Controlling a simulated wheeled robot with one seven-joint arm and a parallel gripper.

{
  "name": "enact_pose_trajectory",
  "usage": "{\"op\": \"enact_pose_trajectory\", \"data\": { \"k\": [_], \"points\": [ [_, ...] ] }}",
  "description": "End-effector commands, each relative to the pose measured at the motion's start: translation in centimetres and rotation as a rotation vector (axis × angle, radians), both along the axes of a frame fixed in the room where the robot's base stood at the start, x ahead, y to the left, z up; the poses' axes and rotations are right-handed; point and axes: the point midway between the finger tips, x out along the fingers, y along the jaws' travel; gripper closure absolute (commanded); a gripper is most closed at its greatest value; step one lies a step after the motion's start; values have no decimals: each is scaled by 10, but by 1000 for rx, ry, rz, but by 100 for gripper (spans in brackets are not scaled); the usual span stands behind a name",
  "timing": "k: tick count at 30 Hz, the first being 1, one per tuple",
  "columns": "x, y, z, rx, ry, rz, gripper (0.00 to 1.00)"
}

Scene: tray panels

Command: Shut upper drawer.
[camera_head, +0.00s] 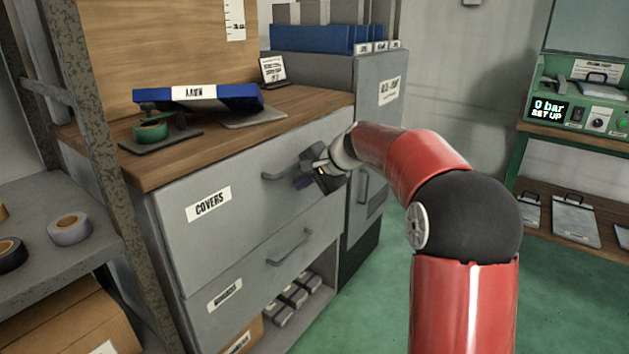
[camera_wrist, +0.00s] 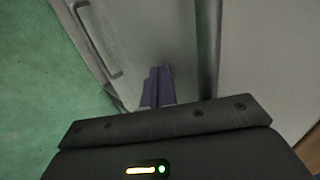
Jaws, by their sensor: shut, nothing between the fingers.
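The upper drawer (camera_head: 240,205) is the grey front labelled COVERS, just under the wooden worktop of the cabinet. Its bar handle (camera_head: 281,173) is partly hidden by my gripper. The front looks close to flush with the cabinet, but I cannot tell whether a small gap is left. My gripper (camera_head: 303,183) is shut and empty, near the right part of this front beside the handle; contact is unclear. In the wrist view, its dark purple fingertips (camera_wrist: 157,88) are together before grey panels.
The lower drawer (camera_head: 255,270) has its own handle. A tall grey cabinet (camera_head: 380,110) adjoins on the right. A metal shelf post (camera_head: 90,130) stands at left. Green floor (camera_head: 560,290) is open at right.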

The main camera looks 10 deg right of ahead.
Motion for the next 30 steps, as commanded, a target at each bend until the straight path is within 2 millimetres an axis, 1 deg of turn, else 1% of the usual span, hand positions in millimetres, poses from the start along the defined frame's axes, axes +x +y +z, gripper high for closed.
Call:
{"op": "enact_pose_trajectory", "data": {
  "k": [3,10,25,30],
  "points": [
    [5,5,1,-1,-1,1,100],
    [9,9,0,1,-2,-1,100],
    [11,12,1,5,-6,1,100],
    [9,9,2,3,-5,1,100]
  ]
}}
